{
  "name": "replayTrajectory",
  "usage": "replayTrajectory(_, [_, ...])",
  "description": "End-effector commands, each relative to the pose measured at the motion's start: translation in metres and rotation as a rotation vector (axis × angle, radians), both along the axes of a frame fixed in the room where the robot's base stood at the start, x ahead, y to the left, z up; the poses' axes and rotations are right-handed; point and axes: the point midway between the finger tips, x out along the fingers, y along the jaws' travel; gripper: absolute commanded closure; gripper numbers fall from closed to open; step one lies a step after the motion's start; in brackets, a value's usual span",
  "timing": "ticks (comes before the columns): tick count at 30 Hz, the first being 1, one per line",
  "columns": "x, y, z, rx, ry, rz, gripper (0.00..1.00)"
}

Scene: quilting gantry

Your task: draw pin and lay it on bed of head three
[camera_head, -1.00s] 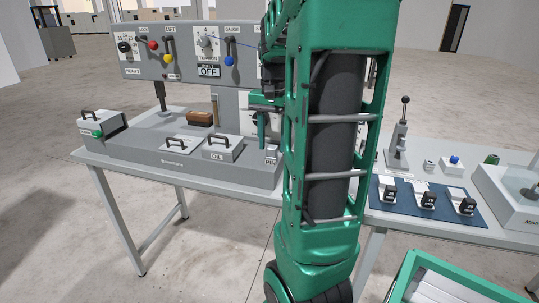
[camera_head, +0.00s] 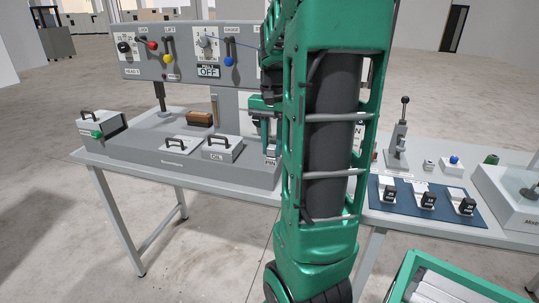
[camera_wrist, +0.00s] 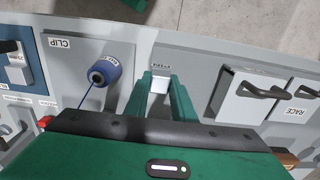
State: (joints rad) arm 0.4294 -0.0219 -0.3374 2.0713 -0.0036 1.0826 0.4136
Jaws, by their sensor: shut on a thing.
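My gripper (camera_wrist: 160,95) points down at the grey bed, with its green fingers on both sides of a small pale block (camera_wrist: 159,84) in the wrist view. It is shut on this block, which I take to be the pin; the pin itself is mostly hidden. In the head view my gripper (camera_head: 271,138) is just above the small block marked PIN (camera_head: 271,158), at the right end of the bed (camera_head: 150,157) of the head machine. My arm hides part of that end.
An OIL lidded box (camera_head: 221,150) and another handled lid (camera_head: 182,146) stand left of my gripper. A blue spool (camera_wrist: 103,73) is beside it in the wrist view. The control panel (camera_head: 190,66) rises behind. The bed's front left is clear.

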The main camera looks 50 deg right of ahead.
Motion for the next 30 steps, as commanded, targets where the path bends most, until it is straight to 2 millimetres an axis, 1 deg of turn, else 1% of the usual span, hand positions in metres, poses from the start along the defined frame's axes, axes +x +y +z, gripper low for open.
replayTrajectory(30, [0.001,0.0,0.031,-0.002,-0.002,0.0,1.0])
